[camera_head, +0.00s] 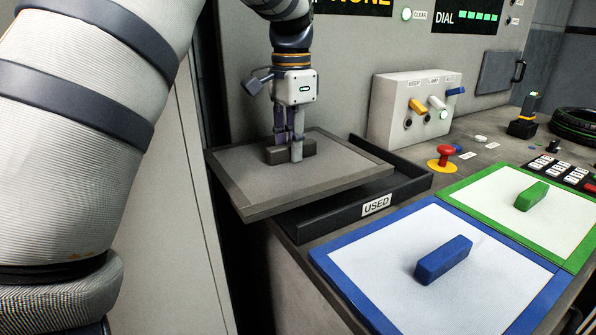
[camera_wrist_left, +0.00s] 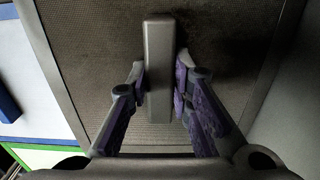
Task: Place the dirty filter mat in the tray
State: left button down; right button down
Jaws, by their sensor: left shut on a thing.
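The dirty filter mat (camera_head: 240,178) is a grey framed panel with a dark bar handle (camera_head: 275,155). My left gripper (camera_head: 291,153) is shut on this handle from above. In the left wrist view, the fingers (camera_wrist_left: 160,88) sit on both sides of the handle, and brownish dirt shows on the mat (camera_wrist_left: 90,60). The black tray (camera_head: 330,222), labelled USED, lies under the mat. The mat covers much of it and sticks out past its left side. The tray's right and front walls show. The mat looks slightly raised over the tray; its contact underneath is hidden. My right gripper is not in view.
A blue-framed white mat (camera_head: 370,262) and a green-framed one (camera_head: 483,188) lie right of the tray, each with a handle. A red button (camera_head: 445,155) and a switch box (camera_head: 408,110) stand behind. The machine wall (camera_head: 340,60) rises close behind the tray.

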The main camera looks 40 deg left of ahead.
aim_at(293, 172)
pick_arm(q)
jog(key=shift+d+f, duration=0.1)
jog(key=shift+f, duration=2.65)
jog(key=shift+f, duration=0.2)
jog(key=c, duration=1.4)
grip_release()
jog(key=shift+c, duration=0.2)
notch_tip(293, 172, up, 12)
jog(key=shift+r, duration=0.2)
